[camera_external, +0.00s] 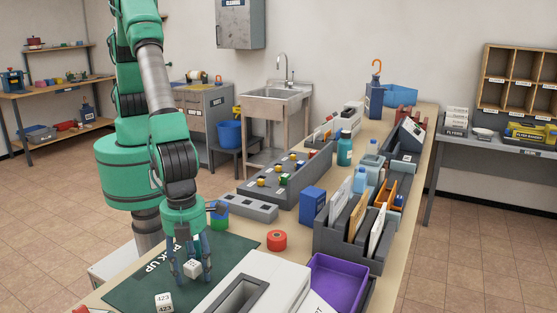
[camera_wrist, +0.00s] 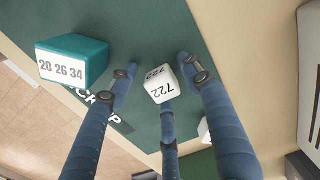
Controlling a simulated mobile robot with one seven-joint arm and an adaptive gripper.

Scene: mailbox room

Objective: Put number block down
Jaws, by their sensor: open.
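A white number block (camera_external: 192,268) is between the fingers of my gripper (camera_external: 192,277), over the dark green PICK UP mat (camera_external: 135,286). In the wrist view the block (camera_wrist: 163,84) reads 722, and my gripper's blue fingers (camera_wrist: 160,95) stand spread around it. The gripper is open. I cannot tell whether a finger touches the block or whether it rests flat on the mat. A second white block (camera_external: 164,302), marked 423, is at the mat's near edge. A teal block (camera_wrist: 72,60) with a 20 26 34 label is left of the fingers in the wrist view.
A red roll (camera_external: 277,240) and a grey tray with holes (camera_external: 248,207) lie beyond the mat. A white machine (camera_external: 245,290) stands close on the right, with a purple bin (camera_external: 340,280) past it. A grey sorter (camera_external: 350,240) with envelopes stands further right.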

